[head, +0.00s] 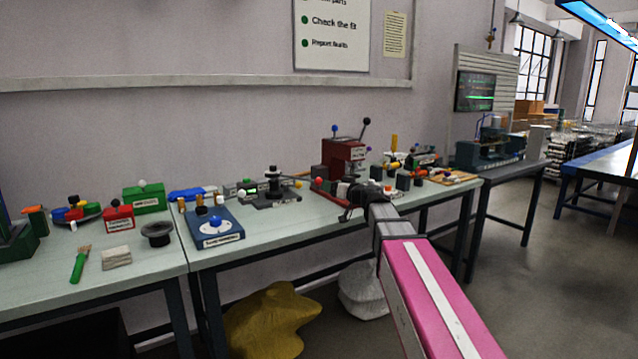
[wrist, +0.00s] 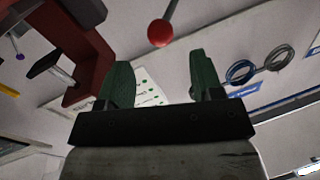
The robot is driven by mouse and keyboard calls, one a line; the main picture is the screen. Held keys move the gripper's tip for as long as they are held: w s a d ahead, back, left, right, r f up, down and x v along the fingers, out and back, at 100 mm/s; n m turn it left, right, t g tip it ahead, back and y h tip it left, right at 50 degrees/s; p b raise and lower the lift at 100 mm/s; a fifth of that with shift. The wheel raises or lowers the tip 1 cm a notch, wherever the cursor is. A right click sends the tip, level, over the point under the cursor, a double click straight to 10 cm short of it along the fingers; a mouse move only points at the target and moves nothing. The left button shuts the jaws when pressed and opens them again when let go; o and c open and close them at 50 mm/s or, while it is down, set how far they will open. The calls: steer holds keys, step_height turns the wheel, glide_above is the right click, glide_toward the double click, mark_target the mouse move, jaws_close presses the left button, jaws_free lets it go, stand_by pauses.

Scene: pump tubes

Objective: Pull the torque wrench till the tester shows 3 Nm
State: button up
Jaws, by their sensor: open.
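My gripper (head: 352,200) is over the bench by the foot of a red press-like stand (head: 345,150). In the wrist view my gripper (wrist: 158,62) has its two green fingers apart, with nothing between them. A red ball (wrist: 160,33) on a thin grey rod shows just past the fingertips; I cannot tell if it belongs to the torque wrench. A blue unit with a round white dial (head: 215,226) stands on the bench to the left. I cannot tell whether this is the tester, and no reading is legible. My arm hides part of the bench around the gripper.
A black device (head: 272,187) with a rod stands left of the red stand. Several small fixtures crowd the bench right of my gripper. Green and red boxes (head: 119,216) stand further left. The bench's front edge (head: 270,252) is clear left of my arm.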

mark_target(318, 180)
steer(key=x, duration=0.7)
steer(key=shift+w+a, duration=0.3)
steer(key=shift+a, duration=0.05)
jaws_close()
steer(key=shift+s, duration=0.1)
